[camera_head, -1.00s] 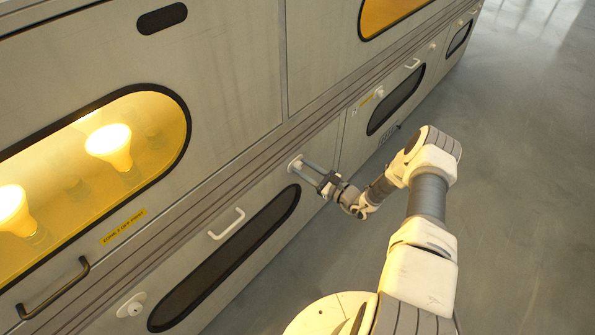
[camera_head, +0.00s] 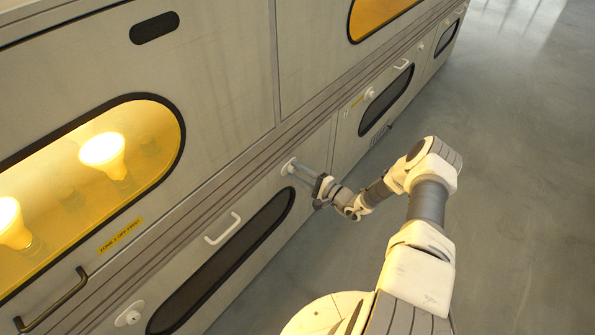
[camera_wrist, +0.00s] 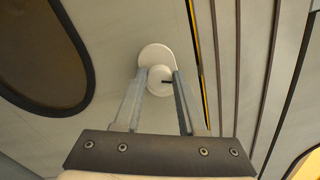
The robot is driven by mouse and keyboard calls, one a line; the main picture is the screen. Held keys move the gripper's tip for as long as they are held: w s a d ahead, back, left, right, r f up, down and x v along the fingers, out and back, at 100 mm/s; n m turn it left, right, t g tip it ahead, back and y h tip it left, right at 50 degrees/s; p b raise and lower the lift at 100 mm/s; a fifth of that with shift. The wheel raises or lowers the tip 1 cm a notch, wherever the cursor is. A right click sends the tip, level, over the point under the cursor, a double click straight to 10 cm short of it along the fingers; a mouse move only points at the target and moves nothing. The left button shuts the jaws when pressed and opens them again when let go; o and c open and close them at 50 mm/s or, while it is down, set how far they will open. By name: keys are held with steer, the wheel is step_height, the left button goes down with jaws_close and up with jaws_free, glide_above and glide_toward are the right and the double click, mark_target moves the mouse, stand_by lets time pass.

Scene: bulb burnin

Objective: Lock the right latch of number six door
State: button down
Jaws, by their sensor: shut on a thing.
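The lower door (camera_head: 170,290) has a dark oval window (camera_head: 232,262) and a white handle (camera_head: 222,229); I see no number on it. Its right latch (camera_head: 288,166) is a white round knob on a plate at the door's upper right corner. My gripper (camera_head: 296,170) reaches it from the right, its fingers around the knob. In the wrist view the white latch (camera_wrist: 154,54) shows a round knob with a dark mark pointing right. My gripper (camera_wrist: 160,84) is shut on this knob, one finger on each side.
The left latch (camera_head: 130,314) sits at the same door's lower left. Above are a lit window with glowing bulbs (camera_head: 102,152), a dark bar handle (camera_head: 52,300) and a yellow label (camera_head: 120,236). A neighbouring lower door (camera_head: 386,100) lies beyond. Open floor (camera_head: 520,200) is on the right.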

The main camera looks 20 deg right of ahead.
steer(key=shift+n+p, duration=0.45)
steer(key=shift+n, duration=1.75)
steer(key=shift+c, duration=2.4)
jaws_free()
steer(key=p+v, duration=0.3)
steer(key=v, duration=1.4)
steer(key=shift+s+d, duration=0.15)
steer(key=shift+s, duration=0.05)
